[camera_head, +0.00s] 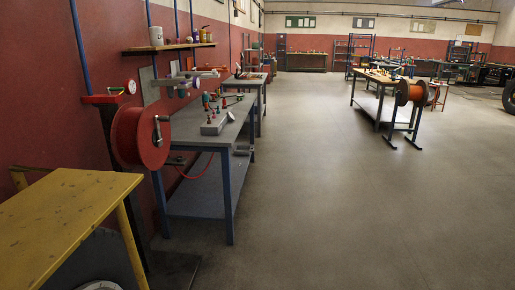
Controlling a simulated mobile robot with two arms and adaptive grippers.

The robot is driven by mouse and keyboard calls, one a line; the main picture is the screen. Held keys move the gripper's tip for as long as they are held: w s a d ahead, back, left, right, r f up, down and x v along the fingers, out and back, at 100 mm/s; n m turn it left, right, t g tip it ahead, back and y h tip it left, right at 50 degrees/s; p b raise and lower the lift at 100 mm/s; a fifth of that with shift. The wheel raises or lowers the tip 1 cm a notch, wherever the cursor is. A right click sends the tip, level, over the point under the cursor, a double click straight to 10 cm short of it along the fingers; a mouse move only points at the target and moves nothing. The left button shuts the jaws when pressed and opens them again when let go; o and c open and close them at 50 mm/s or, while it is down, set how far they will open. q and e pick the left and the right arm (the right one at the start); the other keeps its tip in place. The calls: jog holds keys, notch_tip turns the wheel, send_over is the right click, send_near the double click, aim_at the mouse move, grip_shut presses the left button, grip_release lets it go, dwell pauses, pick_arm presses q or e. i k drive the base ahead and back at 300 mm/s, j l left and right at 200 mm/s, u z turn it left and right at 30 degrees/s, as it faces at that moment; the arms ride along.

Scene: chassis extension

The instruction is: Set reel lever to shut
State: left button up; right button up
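A red reel (134,138) is mounted at the left, at the near end of the workbench by the red wall. A small metallic lever or crank (157,130) shows on its right face. It runs roughly upright, and I cannot tell whether its position is open or shut. Neither of my grippers is in view.
A yellow table (62,215) stands at the near left, in front of the red reel. A blue-legged workbench (187,130) with tools runs along the wall beyond the reel. Another bench (369,102) is at the right. The grey floor (320,200) between is clear.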

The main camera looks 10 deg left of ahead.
aim_at(108, 89)
jog(key=i+u, duration=0.2)
jog(key=i, duration=0.65)
jog(key=i+l+u, duration=0.15)
jog(key=i, duration=0.65)
jog(key=i+u, duration=0.3)
jog(key=u, duration=0.15)
jog(key=i+u, duration=0.3)
jog(key=u, duration=0.15)
jog(key=i+l+u, duration=0.2)
jog(key=u, duration=0.25)
jog(key=i+l+u, duration=0.4)
jog(key=k+j+u, duration=0.35)
jog(key=i+j, duration=0.15)
jog(key=i, duration=0.15)
